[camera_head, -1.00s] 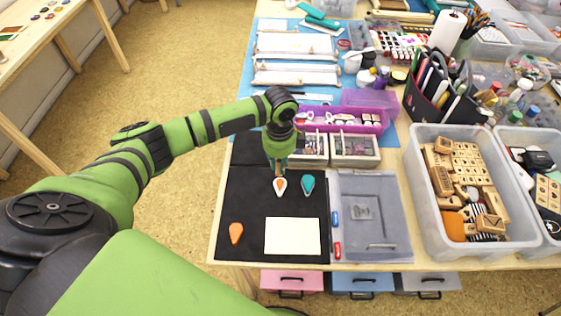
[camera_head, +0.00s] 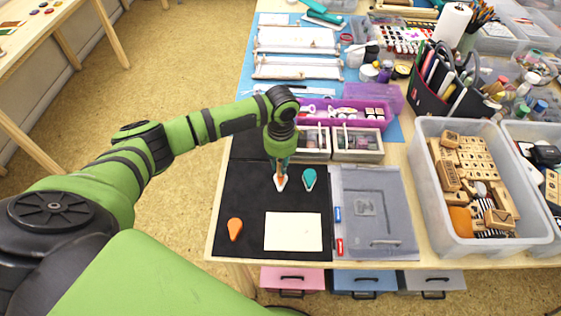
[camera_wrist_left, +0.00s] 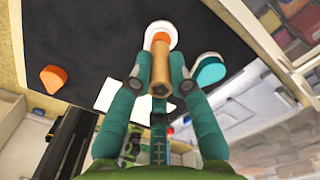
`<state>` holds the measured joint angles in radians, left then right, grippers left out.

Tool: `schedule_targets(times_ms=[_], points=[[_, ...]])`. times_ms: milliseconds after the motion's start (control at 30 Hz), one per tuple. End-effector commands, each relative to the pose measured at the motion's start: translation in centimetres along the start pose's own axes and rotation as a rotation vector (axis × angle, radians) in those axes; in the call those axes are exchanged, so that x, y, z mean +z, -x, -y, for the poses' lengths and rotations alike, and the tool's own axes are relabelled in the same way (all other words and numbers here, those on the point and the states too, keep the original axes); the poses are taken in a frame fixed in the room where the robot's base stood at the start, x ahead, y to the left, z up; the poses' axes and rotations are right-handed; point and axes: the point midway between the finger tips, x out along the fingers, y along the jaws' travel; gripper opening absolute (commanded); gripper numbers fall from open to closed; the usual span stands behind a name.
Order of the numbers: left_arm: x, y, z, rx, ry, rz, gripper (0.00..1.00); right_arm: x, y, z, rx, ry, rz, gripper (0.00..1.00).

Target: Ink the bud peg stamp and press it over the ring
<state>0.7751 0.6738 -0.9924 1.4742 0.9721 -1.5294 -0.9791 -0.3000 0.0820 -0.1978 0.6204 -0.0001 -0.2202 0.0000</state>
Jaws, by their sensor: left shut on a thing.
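My left gripper (camera_wrist_left: 160,85) is shut on a wooden peg stamp (camera_wrist_left: 159,68), a slim round tan rod. In the head view the gripper (camera_head: 280,170) is over the open inkpad (camera_head: 281,186), a white teardrop case with an orange pad. The same inkpad (camera_wrist_left: 160,30) shows at the peg's far end in the left wrist view; I cannot tell whether the peg touches it. A teal inkpad (camera_head: 309,179) lies just right of it. An orange teardrop piece (camera_head: 235,229) lies at the front left. The cream paper (camera_head: 293,231) shows no ring that I can make out. My right gripper is not in view.
These lie on a black mat (camera_head: 255,200). A grey lidded case (camera_head: 375,215) is to the right, and a clear bin (camera_head: 432,205) of wooden stamps beyond it. Compartment boxes (camera_head: 357,146) and a purple tray (camera_head: 370,118) stand behind. The mat's left part is clear.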

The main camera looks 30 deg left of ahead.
Motion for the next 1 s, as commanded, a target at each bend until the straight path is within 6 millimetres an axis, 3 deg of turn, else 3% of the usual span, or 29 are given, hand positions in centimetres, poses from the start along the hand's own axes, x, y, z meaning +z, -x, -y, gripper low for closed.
schedule_targets(times_ms=[1000], points=[[0.0,-1.1,0.0,0.0,0.0,0.0,0.0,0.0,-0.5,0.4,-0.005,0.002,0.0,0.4]])
